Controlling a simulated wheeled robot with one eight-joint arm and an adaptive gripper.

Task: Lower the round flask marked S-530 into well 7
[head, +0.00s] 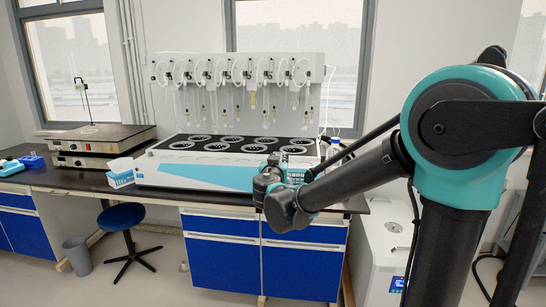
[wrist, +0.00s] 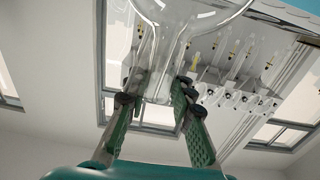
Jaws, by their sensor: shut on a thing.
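My gripper (wrist: 160,97) is shut on the neck of a clear round flask (wrist: 170,45), whose glass widens toward the top edge of the wrist view. The marking on the flask cannot be read. In the head view, my gripper is mostly hidden by my wrist at the distiller's front right corner, and I cannot make out the flask there. The white and blue distiller (head: 196,175) has two rows of round dark wells in its black top. I cannot read well numbers, so well 7 is not identifiable.
Glass tubes and looped hoses (head: 245,75) hang above the wells. A hotplate (head: 95,143) and a blue-and-white box (head: 121,178) stand left on the dark bench (head: 88,181). Bottles (head: 333,148) stand at the distiller's right. A blue stool (head: 121,217) is on the floor.

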